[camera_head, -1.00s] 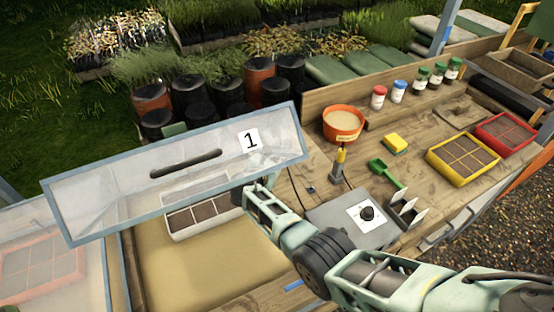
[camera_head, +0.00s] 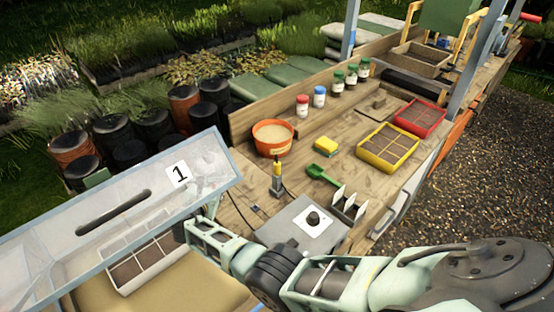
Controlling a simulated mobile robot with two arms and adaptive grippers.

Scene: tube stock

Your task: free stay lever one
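The clear lid marked 1 (camera_head: 120,208) stands raised and tilted at the left, with a dark handle slot in its panel. My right gripper (camera_head: 186,230) comes in from the right and is at the lid's lower right edge. Its fingertips are dark and small against the lid, so I cannot tell whether they are open or touch anything. A thin pale bar (camera_head: 214,203) rises beside the gripper; I cannot tell whether it is the stay lever. A white tray of dark soil cells (camera_head: 128,286) sits below the lid. My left gripper is not in view.
A grey box with a dial (camera_head: 290,238) stands on the wooden bench just right of the gripper. Near it are a yellow-topped tool (camera_head: 277,178), an orange pot (camera_head: 272,140), a green scoop (camera_head: 322,176), a yellow sponge (camera_head: 326,146) and a yellow tray (camera_head: 402,164).

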